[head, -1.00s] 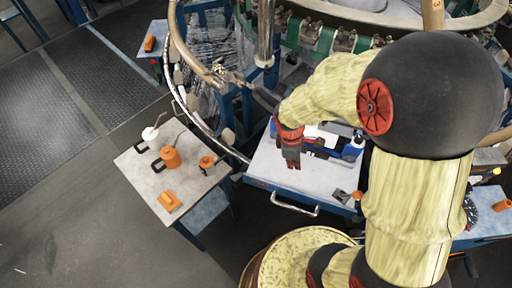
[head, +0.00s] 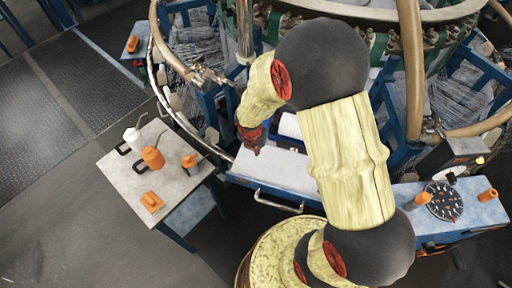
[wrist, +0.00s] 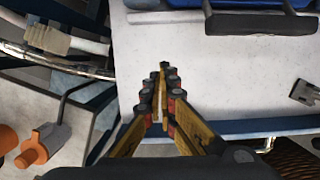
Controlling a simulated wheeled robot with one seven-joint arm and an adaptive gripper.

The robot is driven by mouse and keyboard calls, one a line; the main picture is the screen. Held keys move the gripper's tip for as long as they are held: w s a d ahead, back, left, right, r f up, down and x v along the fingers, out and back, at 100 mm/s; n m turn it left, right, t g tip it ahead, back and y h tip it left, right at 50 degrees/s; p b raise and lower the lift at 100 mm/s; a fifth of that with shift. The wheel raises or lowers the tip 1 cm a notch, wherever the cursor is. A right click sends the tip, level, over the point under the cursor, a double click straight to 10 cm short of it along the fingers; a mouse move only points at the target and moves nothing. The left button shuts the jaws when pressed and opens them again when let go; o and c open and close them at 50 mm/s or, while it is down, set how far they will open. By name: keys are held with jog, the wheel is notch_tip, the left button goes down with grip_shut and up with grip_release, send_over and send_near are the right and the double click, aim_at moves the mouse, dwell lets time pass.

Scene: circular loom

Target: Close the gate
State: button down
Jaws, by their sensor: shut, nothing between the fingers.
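A tan curved guard rail (head: 165,48) runs around the left of the loom in the head view and ends at a metal clamp (head: 208,76). Another tan rail piece (head: 411,75) stands behind my arm at the right, with a curved length beyond it. I cannot tell which piece is the gate; part of the rail line is hidden by my arm. My gripper (head: 254,148) hangs over the pale worktop (head: 275,170), pointing down. In the wrist view my gripper (wrist: 163,70) is shut and empty, its fingertips together near the worktop's left edge.
A side table (head: 125,180) with an orange can (head: 152,158), a white can (head: 132,137) and other orange items stands at the left. A blue bench with a dial (head: 443,202) is at the right. Open floor lies at the lower left.

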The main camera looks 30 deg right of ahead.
aim_at(258, 157)
jog(key=b+x, duration=0.3)
jog(key=x, duration=0.4)
jog(key=shift+d, duration=0.1)
jog(key=shift+w+d+r, duration=0.3)
jog(key=shift+w+d, duration=0.55)
jog(key=shift+w, duration=0.05)
jog(key=shift+w+d+b, duration=0.3)
jog(key=shift+w+d, duration=0.1)
jog(key=shift+w, duration=0.05)
jog(key=shift+r, duration=0.1)
